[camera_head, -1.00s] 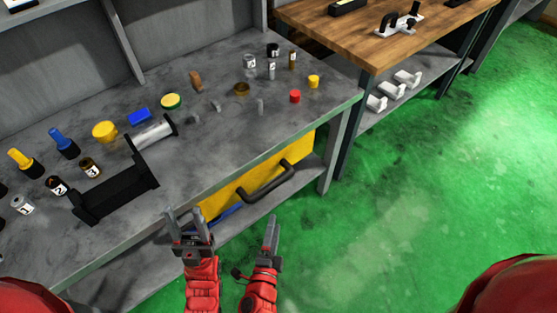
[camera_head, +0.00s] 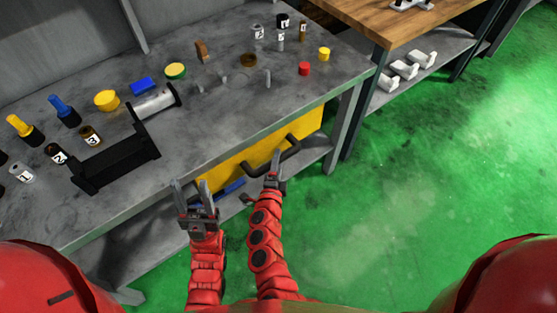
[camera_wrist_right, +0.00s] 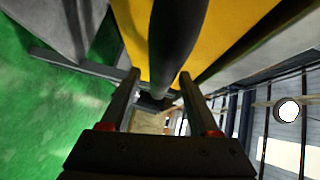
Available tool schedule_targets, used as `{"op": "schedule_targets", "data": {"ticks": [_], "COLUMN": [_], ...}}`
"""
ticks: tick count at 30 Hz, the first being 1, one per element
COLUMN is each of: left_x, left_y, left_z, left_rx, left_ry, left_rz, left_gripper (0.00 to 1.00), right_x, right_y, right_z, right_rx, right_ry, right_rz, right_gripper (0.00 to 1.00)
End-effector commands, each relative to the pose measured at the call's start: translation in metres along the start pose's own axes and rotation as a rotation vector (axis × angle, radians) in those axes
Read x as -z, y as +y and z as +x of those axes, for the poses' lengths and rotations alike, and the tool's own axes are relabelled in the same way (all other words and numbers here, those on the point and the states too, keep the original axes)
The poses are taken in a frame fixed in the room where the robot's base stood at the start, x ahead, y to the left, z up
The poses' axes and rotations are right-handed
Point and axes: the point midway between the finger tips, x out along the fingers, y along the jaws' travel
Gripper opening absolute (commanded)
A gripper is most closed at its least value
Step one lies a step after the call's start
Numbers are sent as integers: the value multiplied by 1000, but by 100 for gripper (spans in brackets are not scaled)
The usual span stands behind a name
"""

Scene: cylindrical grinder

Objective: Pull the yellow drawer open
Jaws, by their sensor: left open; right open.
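The yellow drawer (camera_head: 228,168) sits under the grey workbench, its front just below the bench edge. Its black bar handle (camera_head: 293,147) stands out from the front. My right gripper (camera_head: 274,171) is open at the left part of the handle. In the right wrist view the handle (camera_wrist_right: 176,38) runs between the two spread fingers of the right gripper (camera_wrist_right: 159,76), with the yellow drawer front (camera_wrist_right: 228,22) behind it. I cannot tell whether a finger touches the handle. My left gripper (camera_head: 191,186) is open and empty, to the left of the right one, in front of the bench.
The grey workbench top (camera_head: 215,125) holds bottles, caps and a black fixture (camera_head: 115,160). Green floor (camera_head: 420,170) is free in front and to the right.

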Motion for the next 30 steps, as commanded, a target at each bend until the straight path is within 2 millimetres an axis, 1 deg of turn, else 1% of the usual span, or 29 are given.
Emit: {"op": "schedule_targets", "data": {"ticks": [1,4,13,17,18,20,21,23,24,30], "left_x": [0,0,0,0,0,0,0,0,0,0], "left_y": [0,0,0,0,0,0,0,0,0,0], "left_z": [-1,-2,-1,-1,-1,-1,-1,-1,-1,-1], "left_rx": [0,0,0,0,0,0,0,0,0,0], "left_ry": [0,0,0,0,0,0,0,0,0,0], "left_rz": [0,0,0,0,0,0,0,0,0,0], "left_gripper": [50,50,50,50,50,50,50,50,50,50], "right_x": [0,1,0,0,0,0,0,0,0,0], "right_y": [0,-1,0,0,0,0,0,0,0,0], "right_z": [6,12,13,13,13,13,13,13,13,13], "right_rx": [1,1,0,0,0,0,0,0,0,0], "right_ry": [1,1,1,1,1,0,0,1,0,0], "right_rz": [0,1,0,0,0,0,0,0,0,0], "right_gripper": [62,62,62,38,31,20,13,2,0,0]}}
